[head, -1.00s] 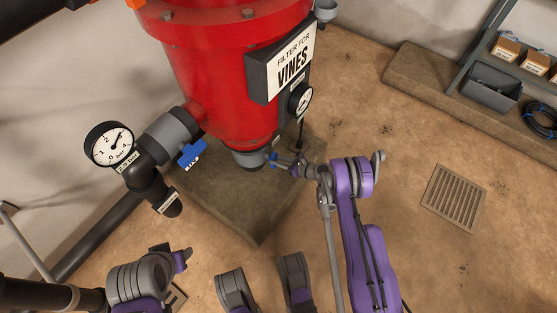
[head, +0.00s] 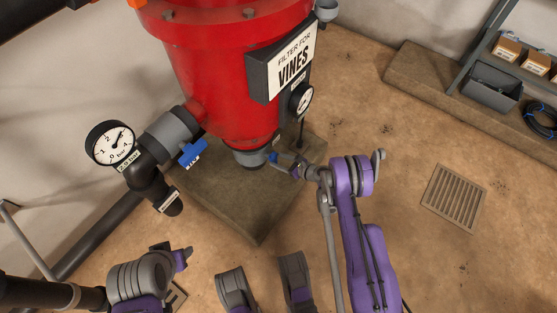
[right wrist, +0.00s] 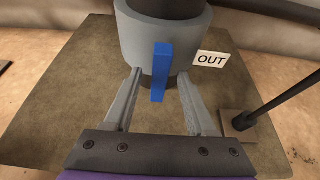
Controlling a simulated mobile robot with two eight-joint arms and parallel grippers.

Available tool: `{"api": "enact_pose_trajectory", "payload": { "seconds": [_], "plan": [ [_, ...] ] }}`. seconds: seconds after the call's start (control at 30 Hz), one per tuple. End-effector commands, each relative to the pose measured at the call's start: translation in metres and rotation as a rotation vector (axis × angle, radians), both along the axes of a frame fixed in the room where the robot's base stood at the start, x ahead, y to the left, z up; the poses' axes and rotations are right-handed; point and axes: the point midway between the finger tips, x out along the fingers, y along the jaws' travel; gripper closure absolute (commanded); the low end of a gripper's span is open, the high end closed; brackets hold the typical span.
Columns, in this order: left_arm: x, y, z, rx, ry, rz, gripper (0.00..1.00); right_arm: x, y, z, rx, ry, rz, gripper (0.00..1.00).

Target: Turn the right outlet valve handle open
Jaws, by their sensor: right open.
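The blue outlet valve handle (right wrist: 161,72) points down in the right wrist view, in front of the grey pipe collar (right wrist: 128,35) and left of the white OUT label (right wrist: 210,59). In the head view the blue handle (head: 272,157) shows small beside the grey outlet under the red filter. My right gripper (right wrist: 156,88) is open, one finger on each side of the handle, with a visible gap to each. It also shows small in the head view (head: 283,161). My left gripper (head: 183,257) is at the lower left, away from the filter; its jaws are unclear.
The red filter tank (head: 225,85) stands over a stone slab (head: 225,208). A thin post (right wrist: 280,95) rises right of the outlet. A floor grate (head: 454,198) lies at right, with open floor around it.

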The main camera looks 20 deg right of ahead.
Motion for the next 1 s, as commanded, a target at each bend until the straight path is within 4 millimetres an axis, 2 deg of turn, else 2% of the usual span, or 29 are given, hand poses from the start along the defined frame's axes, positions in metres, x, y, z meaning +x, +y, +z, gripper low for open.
{"api": "enact_pose_trajectory", "payload": {
  "seconds": [0.5,0.7,1.0],
  "plan": [
    [-0.003,0.0,0.017,0.0,0.0,0.0,0.5,-0.067,-0.052,0.036,-0.001,-0.001,-0.003,0.44],
    [-0.004,0.0,0.018,0.0,-0.001,0.0,0.5,-0.075,-0.058,0.04,-0.001,-0.001,-0.001,0.44],
    [-0.003,0.0,0.018,0.0,-0.001,0.0,0.5,-0.075,-0.058,0.04,0.0,0.0,-0.001,0.44]
  ]
}}
